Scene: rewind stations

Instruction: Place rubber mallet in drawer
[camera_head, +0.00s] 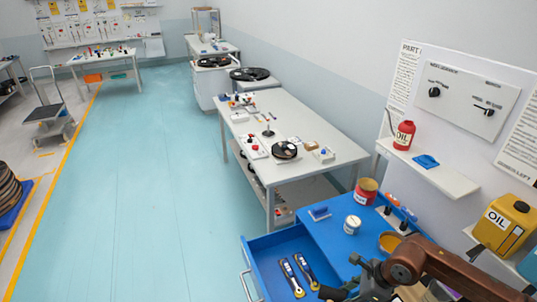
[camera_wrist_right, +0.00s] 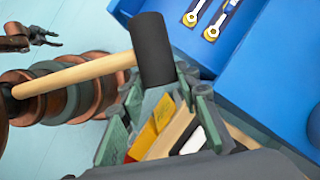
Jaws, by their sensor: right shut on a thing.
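The rubber mallet, with a black head (camera_wrist_right: 152,48) and a light wooden handle (camera_wrist_right: 75,74), shows in the right wrist view. My right gripper (camera_wrist_right: 162,85) is shut on it at the head, and the handle sticks out to the left. In the head view my right gripper (camera_head: 362,278) is at the bottom, right of the open blue drawer (camera_head: 262,262).
A shelf with a red oil can (camera_head: 404,135) is above. The drawer's front part has free room.

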